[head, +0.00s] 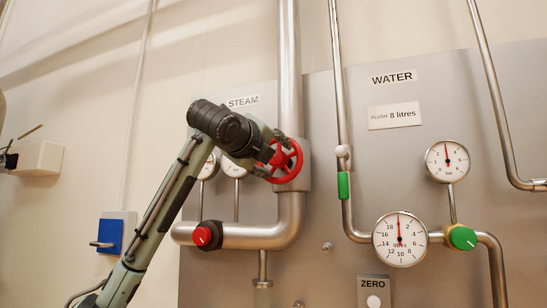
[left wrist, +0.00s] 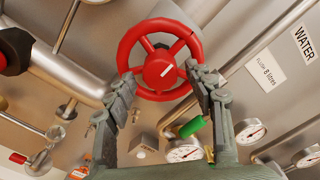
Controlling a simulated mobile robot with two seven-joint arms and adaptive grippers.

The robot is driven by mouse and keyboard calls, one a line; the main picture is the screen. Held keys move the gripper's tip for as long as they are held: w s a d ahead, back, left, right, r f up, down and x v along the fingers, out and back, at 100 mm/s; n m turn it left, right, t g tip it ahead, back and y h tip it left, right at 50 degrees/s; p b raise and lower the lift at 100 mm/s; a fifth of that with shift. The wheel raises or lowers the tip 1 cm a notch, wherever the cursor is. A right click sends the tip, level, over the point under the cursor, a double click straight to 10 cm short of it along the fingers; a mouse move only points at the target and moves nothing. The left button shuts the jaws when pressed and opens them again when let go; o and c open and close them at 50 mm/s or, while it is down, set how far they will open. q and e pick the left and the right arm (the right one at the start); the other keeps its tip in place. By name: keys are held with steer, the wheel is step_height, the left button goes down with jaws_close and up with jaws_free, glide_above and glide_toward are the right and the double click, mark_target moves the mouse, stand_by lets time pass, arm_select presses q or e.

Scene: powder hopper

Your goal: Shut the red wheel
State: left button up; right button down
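The red wheel (head: 291,174) is a spoked handwheel on the steam pipe, right of the STEAM label. In the left wrist view the red wheel (left wrist: 163,68) fills the upper middle and has a white mark on its hub. My left gripper (head: 273,154) is at the wheel's left side in the head view, partly covering it. In the left wrist view its two fingers stand apart, one on either side of the wheel's lower part. I cannot tell whether the fingertips touch the rim. My right gripper is not in view.
Right of the wheel are a green-handled valve (head: 343,185), a large dial (head: 400,239) and a green knob (head: 462,238). A blue switch (head: 109,236) is on the left wall.

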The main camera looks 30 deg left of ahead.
arm_select(q)
steer(key=shift+s+r, duration=0.1)
steer(key=shift+s, duration=0.2)
steer(key=v, duration=1.1)
steer(key=shift+s, duration=0.2)
steer(key=shift+d, duration=0.2)
